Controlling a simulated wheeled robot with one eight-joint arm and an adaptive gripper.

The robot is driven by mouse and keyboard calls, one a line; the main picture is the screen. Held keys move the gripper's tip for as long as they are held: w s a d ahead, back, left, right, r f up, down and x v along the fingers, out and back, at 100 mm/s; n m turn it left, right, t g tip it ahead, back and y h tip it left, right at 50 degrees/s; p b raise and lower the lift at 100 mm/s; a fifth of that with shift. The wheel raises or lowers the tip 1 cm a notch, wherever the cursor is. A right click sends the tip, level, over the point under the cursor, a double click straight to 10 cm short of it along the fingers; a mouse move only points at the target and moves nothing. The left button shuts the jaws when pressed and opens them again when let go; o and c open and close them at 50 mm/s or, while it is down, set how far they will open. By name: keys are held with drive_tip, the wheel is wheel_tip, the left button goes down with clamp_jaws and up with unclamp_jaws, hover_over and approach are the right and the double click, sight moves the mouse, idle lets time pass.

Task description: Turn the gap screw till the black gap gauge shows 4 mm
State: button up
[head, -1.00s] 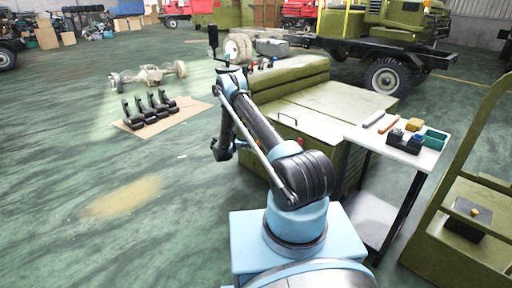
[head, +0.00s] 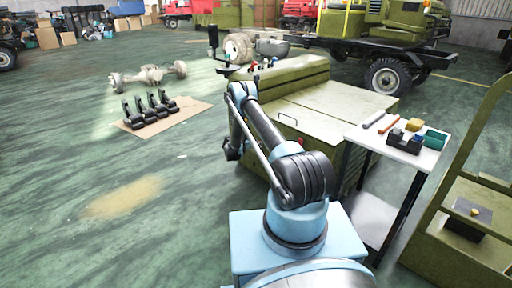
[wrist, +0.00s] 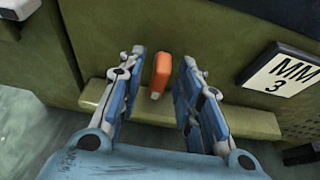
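In the wrist view my gripper (wrist: 162,62) is open, with a finger on each side of an upright orange handle (wrist: 160,72). I take this handle to be the gap screw's. A gap shows between it and each finger. The handle stands out in front of an olive-green panel. The gap gauge (wrist: 281,76) is at the right, a white plate with a dark edge reading "MM 3". In the head view my gripper (head: 232,152) is low beside the green machine, mostly hidden by my arm; the handle and gauge cannot be made out there.
An olive ledge (wrist: 247,122) runs below the handle. The green machine (head: 330,105) stands right of my arm. A white-topped table (head: 385,152) with tools is farther right. Black parts (head: 150,108) lie on cardboard at the left. The floor between is open.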

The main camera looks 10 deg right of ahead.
clamp_jaws()
drive_tip(key=shift+s+d+f+m+t+y, duration=0.1)
drive_tip(key=shift+m+t+y, duration=0.2)
drive_tip(key=shift+m+t, duration=0.5)
drive_tip(key=shift+s+f+m+t+y, duration=0.1)
drive_tip(key=shift+m+t+y, duration=0.25)
drive_tip(key=shift+m, duration=0.85)
drive_tip(key=shift+t, duration=0.25)
drive_tip(key=shift+o, duration=1.1)
unclamp_jaws()
